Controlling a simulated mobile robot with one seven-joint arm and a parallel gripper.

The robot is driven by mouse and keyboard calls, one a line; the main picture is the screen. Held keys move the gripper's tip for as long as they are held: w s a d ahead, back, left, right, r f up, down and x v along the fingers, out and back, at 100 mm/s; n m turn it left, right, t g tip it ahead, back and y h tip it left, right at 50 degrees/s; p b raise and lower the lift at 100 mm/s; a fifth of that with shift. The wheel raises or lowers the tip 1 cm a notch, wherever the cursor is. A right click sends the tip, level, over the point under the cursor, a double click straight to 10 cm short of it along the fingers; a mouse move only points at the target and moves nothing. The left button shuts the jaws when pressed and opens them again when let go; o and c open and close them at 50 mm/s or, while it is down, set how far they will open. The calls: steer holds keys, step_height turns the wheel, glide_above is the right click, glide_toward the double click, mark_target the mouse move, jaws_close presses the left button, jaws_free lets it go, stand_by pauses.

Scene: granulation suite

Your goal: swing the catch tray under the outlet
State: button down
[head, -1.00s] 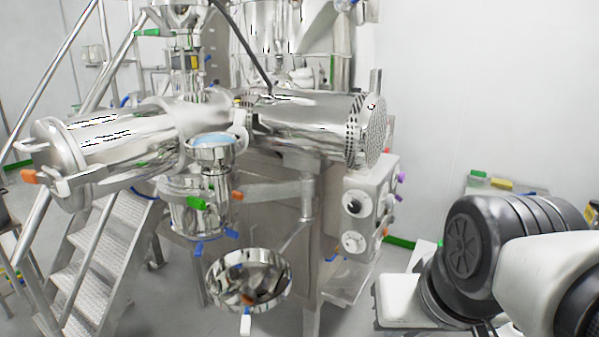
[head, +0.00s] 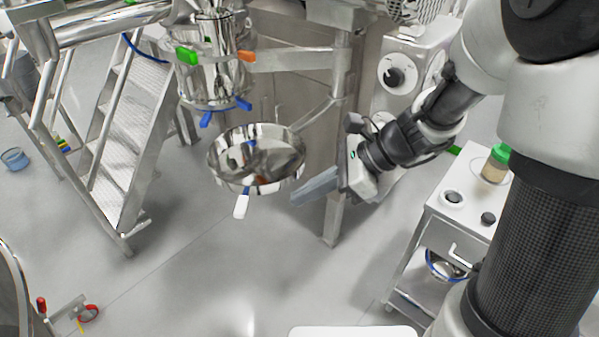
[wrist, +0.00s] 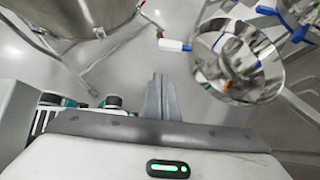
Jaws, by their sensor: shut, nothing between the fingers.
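The catch tray (head: 213,168) is a shiny round steel bowl on a bracket arm from the machine's post. It hangs below and to the right of the steel outlet vessel (head: 207,78), which has blue levers at its bottom. A white handle (head: 241,206) sticks out from the tray's near side. My gripper (head: 297,198) is shut and empty, just right of the tray's rim and apart from the handle. In the wrist view, the shut fingers (wrist: 160,82) point toward the handle (wrist: 174,45), with the tray (wrist: 205,68) to their right.
Metal stairs (head: 124,140) stand at the left. A white cart (head: 455,205) with a green-lidded jar (head: 496,163) is at the right. A steel leg (head: 334,215) stands just behind my gripper. A large steel vessel (wrist: 75,15) is at the wrist view's upper left. The floor in front is open.

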steer(key=a+f, duration=0.5)
steer(key=a, duration=0.4)
steer(key=shift+w+a+f+b, duration=0.25)
steer(key=shift+w+a+b, duration=0.15)
steer(key=shift+b, duration=0.05)
steer(key=shift+a, duration=0.1)
